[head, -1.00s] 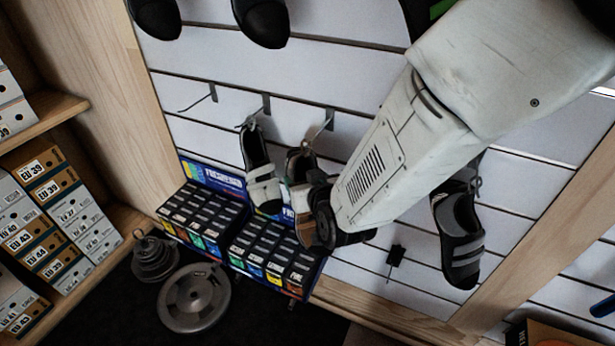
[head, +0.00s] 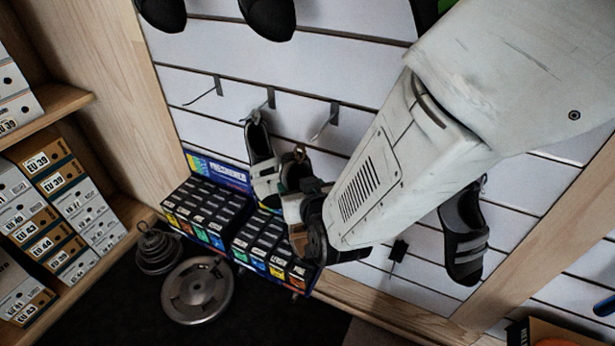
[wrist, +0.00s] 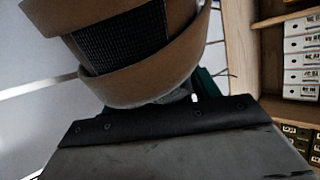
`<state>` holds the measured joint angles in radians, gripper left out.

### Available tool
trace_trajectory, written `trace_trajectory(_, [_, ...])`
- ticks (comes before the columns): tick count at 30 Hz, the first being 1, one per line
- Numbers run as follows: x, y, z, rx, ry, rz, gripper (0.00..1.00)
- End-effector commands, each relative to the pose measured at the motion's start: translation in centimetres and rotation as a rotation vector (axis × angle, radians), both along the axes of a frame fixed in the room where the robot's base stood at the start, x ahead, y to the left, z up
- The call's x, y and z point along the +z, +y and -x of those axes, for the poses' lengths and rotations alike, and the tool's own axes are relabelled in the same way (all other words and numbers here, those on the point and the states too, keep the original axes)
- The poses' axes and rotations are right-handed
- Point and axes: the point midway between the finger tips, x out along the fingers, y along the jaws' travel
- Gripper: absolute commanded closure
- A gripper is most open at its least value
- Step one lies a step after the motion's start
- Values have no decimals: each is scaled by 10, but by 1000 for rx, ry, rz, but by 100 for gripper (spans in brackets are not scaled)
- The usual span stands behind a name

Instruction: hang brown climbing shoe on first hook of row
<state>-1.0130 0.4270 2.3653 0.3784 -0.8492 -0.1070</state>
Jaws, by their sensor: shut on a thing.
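The brown climbing shoe (head: 293,208) is in my gripper (head: 312,222), heel loop up, in front of the slatted wall. In the wrist view the shoe (wrist: 145,85) fills the upper middle, with brown bands and a dark mesh panel. A dark part of my gripper lies below it; its fingertips are hidden. The row has a left hook (head: 206,92), bare; a middle hook (head: 268,100), with a grey-and-black shoe (head: 262,165) hanging; and a right hook (head: 327,122), bare. The brown shoe's loop shows just below and left of the right hook's tip; their depth gap is unclear.
Small boxes in a display (head: 215,210) stand below the hooks. Another grey-and-black shoe (head: 464,240) hangs right of my arm. Black shoes (head: 268,15) hang above. Weight plates (head: 197,290) lie on the floor. A shelf of shoe boxes (head: 55,200) stands left.

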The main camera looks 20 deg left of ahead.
Motion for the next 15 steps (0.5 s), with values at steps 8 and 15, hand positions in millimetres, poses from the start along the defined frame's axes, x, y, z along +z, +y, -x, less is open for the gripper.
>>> trace_trajectory(8, [4,4,35,3,1,-1,69])
trace_trajectory(15, [7,5,60,3,0,-2,69])
